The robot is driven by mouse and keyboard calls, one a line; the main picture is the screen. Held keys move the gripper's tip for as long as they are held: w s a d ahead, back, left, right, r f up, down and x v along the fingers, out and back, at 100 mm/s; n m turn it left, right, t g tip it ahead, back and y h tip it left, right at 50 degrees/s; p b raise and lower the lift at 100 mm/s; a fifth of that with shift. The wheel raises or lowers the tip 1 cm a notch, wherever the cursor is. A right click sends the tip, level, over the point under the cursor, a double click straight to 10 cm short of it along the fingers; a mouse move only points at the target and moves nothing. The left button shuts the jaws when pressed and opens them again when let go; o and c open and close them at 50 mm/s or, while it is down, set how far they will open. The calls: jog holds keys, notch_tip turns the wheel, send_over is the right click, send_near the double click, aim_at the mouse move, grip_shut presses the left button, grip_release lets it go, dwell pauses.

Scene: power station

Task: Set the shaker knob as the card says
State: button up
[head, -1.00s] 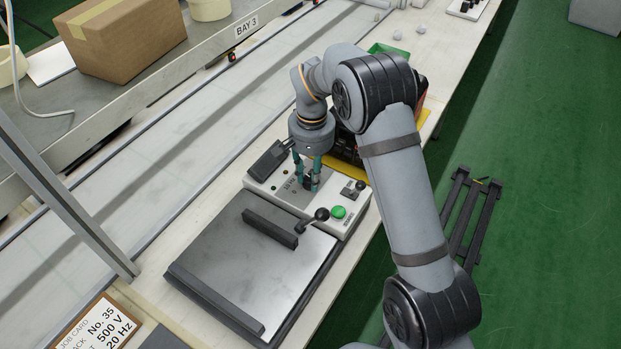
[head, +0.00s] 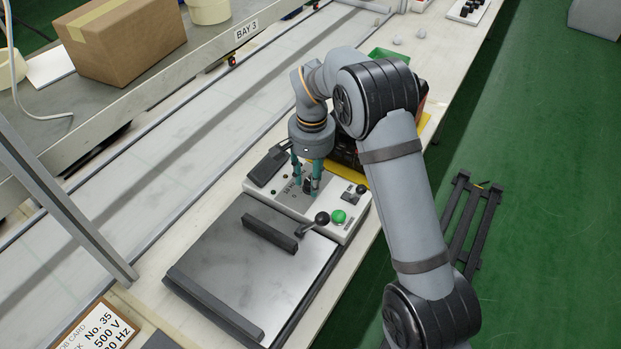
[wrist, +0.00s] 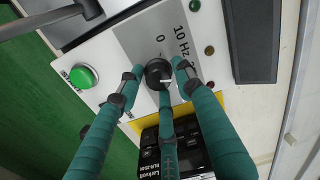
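The shaker knob (wrist: 158,73) is a black round knob on the grey plate of a white control box (head: 259,189). The job card (head: 97,332), cut off at lower left, reads No. 35, 500 V and what looks like 20 Hz.
A green button (head: 339,216) and a black-knobbed lever (head: 321,218) stand close to my fingers on the box. A metal plate with black bars (head: 240,262) lies in front. A black meter (wrist: 175,153) on a yellow base is beside the box.

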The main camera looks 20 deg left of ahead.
jog(key=shift+o, duration=0.9)
jog(key=shift+f, duration=0.1)
notch_tip(320, 180, up, 12)
jog(key=shift+d, duration=0.15)
notch_tip(320, 180, down, 12)
jog(key=shift+f, duration=0.1)
dwell(0.5)
